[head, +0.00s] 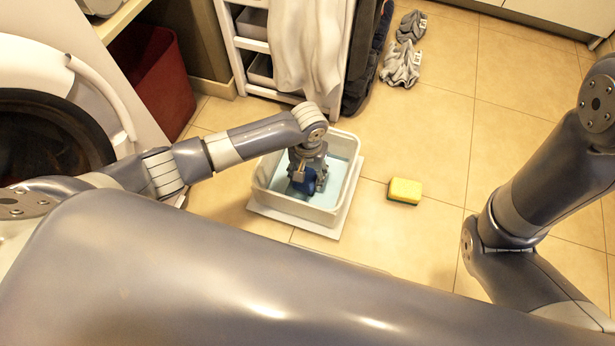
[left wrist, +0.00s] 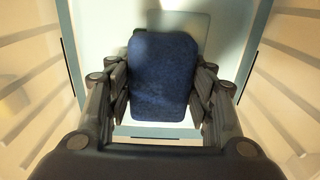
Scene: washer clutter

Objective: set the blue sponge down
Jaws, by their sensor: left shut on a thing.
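The blue sponge (left wrist: 162,78) is dark blue and block-shaped. In the left wrist view it sits between the two fingers of my left gripper (left wrist: 160,92), which is shut on it. In the head view my left gripper (head: 308,178) reaches down into a white tub (head: 325,215), with the blue sponge (head: 303,181) at its fingers. The tub has a pale blue bottom or water in it. I cannot tell whether the sponge touches that surface. My right gripper is out of view; only my right arm shows at the right.
The tub stands on a white slab (head: 335,229) on the tiled floor. A yellow and green sponge (head: 404,191) lies to its right. Grey socks (head: 401,65) lie farther back. A washer (head: 62,100), a red bin (head: 158,82) and a white rack (head: 236,60) stand left and behind.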

